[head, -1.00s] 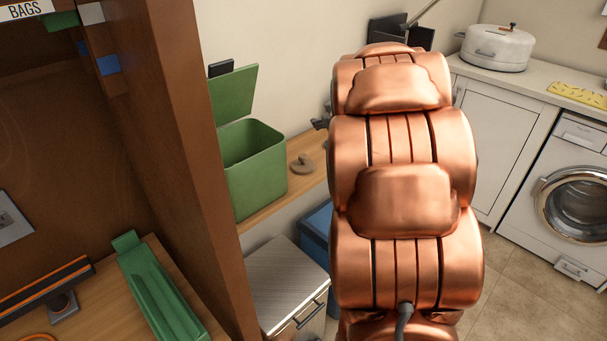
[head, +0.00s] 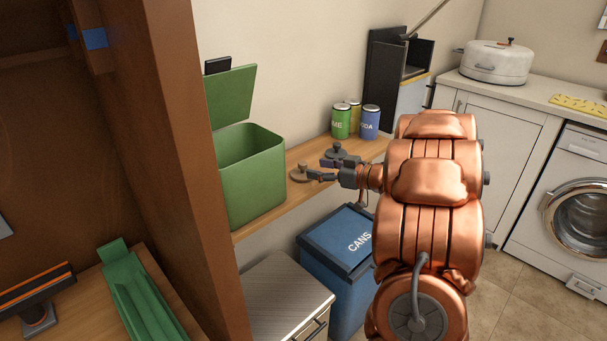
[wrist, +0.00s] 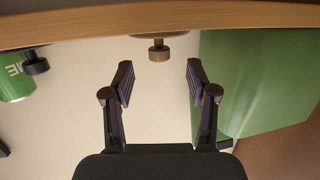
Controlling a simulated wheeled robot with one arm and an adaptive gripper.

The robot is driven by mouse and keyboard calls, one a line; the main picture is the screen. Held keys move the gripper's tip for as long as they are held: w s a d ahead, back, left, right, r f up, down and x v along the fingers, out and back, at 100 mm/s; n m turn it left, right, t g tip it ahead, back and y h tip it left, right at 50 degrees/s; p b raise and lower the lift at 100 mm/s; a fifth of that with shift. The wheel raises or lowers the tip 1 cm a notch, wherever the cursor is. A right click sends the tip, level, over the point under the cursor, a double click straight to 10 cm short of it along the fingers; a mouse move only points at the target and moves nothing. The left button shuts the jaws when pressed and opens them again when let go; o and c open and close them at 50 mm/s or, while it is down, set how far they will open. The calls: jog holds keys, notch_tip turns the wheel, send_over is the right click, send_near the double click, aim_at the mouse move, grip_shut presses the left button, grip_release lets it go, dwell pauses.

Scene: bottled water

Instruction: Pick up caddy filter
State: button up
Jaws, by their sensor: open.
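A tan disc with a knob (head: 299,174) sits on the wooden shelf, just right of the open green caddy (head: 252,180). A similar dark disc with a knob (head: 337,151) sits farther along the shelf. No label shows which one is the caddy filter. My gripper (head: 316,168) is open and empty, close to the tan disc. In the wrist view, the tan knob (wrist: 158,52) lies beyond and between the spread fingertips (wrist: 158,74), apart from both. The dark knob (wrist: 35,63) is at the left there, and the green caddy (wrist: 250,85) is at the right.
Several drink cans (head: 341,122) stand at the back of the shelf (head: 285,208). A blue CANS bin (head: 335,240) and a metal-topped cabinet (head: 285,295) stand below. A brown wooden panel (head: 150,130) rises at the left. The green caddy leaves little side room.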

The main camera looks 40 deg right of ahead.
aim_at(304, 163)
jog(key=x, duration=0.3)
jog(key=r+x, duration=0.1)
jog(key=x, duration=0.1)
jog(key=shift+w+f, duration=0.1)
jog(key=shift+w+a+f, duration=0.15)
jog(key=shift+w+a, duration=0.05)
jog(key=shift+w, duration=0.35)
jog(key=c, duration=1)
